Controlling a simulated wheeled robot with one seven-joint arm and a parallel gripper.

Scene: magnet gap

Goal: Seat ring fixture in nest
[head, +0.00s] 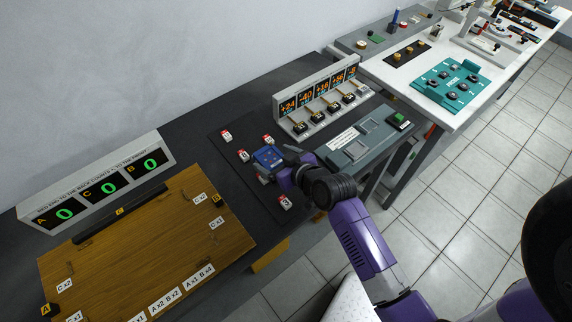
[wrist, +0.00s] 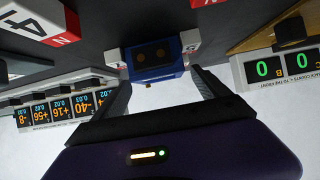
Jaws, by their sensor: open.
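A blue block (head: 268,157) lies on the dark mat at the end of my arm; I take it to be the ring fixture, but no ring is clear. In the wrist view the blue block (wrist: 155,58) shows two dark round spots and has white pieces at both sides. My gripper (wrist: 160,88) is open, its dark fingers pointing toward the block, with nothing clearly held between them. Whether the fingertips touch it, I cannot tell. A grey panel (head: 343,158) with light square recesses, possibly the nest, lies to the right of my gripper.
Several red-and-white numbered blocks (head: 243,155) stand on the mat (head: 222,148) around the blue block. A display rack (head: 318,92) with several black pieces is behind. A wooden board (head: 140,245) lies left; a white table (head: 420,70) stands right.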

